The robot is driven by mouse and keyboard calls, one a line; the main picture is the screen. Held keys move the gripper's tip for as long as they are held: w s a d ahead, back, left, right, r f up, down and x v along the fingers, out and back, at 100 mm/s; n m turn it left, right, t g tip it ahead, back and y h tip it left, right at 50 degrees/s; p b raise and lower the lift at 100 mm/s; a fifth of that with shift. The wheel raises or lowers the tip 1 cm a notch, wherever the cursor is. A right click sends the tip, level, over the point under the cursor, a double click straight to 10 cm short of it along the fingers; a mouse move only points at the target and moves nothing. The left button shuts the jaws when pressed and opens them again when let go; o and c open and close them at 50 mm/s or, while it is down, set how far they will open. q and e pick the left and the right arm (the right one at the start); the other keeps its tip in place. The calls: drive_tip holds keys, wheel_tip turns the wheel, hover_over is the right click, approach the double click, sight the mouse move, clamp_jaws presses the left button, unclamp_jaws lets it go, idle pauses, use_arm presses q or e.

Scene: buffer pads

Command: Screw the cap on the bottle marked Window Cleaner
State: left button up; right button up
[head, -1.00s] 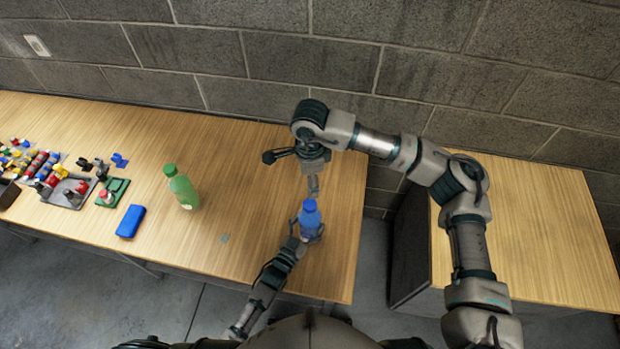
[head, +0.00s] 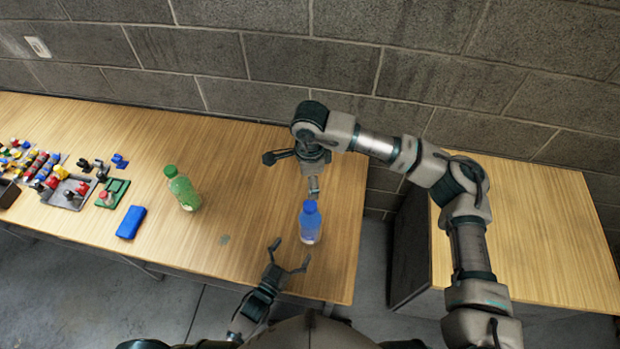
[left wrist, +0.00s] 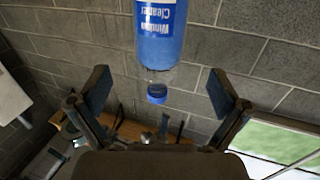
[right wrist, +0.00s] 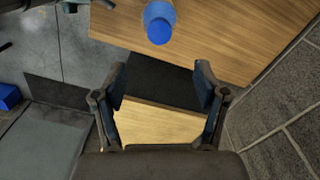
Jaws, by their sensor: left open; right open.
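The blue bottle (head: 310,226) stands upright near the right end of the long table. In the left wrist view its label on the bottle (left wrist: 160,25) reads Window Cleaner. A blue cap (left wrist: 157,94) sits at its mouth; it also shows from above in the right wrist view (right wrist: 159,30). Whether it is tight cannot be told. My left gripper (head: 290,256) is open and empty, just in front and left of the bottle, apart from it. My right gripper (right wrist: 160,75) is open and empty, above and behind the bottle in the head view, with its fingers mostly hidden there.
A green bottle (head: 183,190) stands left on the table (head: 240,160). A blue box (head: 131,222), a green tray (head: 112,193) and several small colored parts lie further left. A second table (head: 545,230) is at the right. A block wall (head: 330,60) stands behind.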

use_arm(q)
drive_tip(key=shift+v, duration=1.1)
